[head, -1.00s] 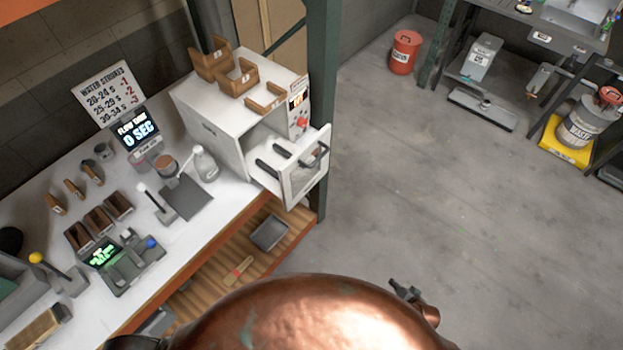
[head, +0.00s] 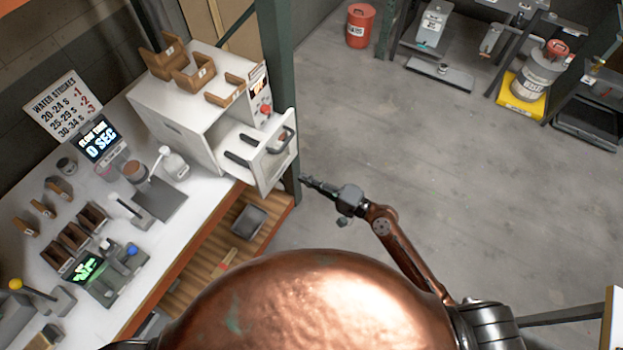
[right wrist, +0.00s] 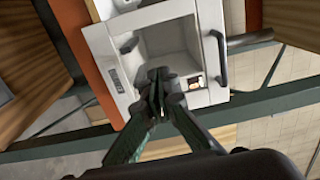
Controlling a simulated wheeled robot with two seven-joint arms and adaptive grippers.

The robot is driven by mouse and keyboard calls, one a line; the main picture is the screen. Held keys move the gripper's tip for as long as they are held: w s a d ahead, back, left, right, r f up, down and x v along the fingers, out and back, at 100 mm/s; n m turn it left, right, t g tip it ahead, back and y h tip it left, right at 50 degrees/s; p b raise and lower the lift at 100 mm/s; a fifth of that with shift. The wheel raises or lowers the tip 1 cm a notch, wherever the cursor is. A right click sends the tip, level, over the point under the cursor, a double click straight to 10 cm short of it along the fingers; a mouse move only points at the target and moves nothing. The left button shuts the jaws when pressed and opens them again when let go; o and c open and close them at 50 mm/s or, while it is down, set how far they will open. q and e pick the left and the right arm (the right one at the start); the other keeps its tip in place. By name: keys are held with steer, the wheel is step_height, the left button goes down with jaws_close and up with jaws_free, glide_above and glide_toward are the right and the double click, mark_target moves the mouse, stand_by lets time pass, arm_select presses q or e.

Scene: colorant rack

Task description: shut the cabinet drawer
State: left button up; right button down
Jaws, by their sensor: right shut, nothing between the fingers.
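The white cabinet (head: 185,105) stands at the back end of the workbench. Two dark bars show inside the drawer. My right gripper (head: 306,181) is shut and empty, in front of the drawer and a little to the lower right of its front panel, apparently apart from it. In the right wrist view my right gripper (right wrist: 158,88) points toward the open drawer (right wrist: 205,60), whose handle (right wrist: 219,58) is at the right. My left gripper is not in view.
Brown holders (head: 192,72) sit on the cabinet top. A dark green post (head: 277,80) rises right behind the drawer. The bench (head: 185,207) carries scales, a bottle and a sign. A shelf with a tray (head: 249,221) lies below.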

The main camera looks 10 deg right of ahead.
mark_target(272, 162)
arm_select(q)
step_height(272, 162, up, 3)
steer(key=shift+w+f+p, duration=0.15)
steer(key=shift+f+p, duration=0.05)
steer(key=shift+p, duration=0.9)
arm_select(e)
steer(key=x, duration=0.9)
steer(key=shift+w+a, duration=0.25)
steer(key=shift+a, duration=0.05)
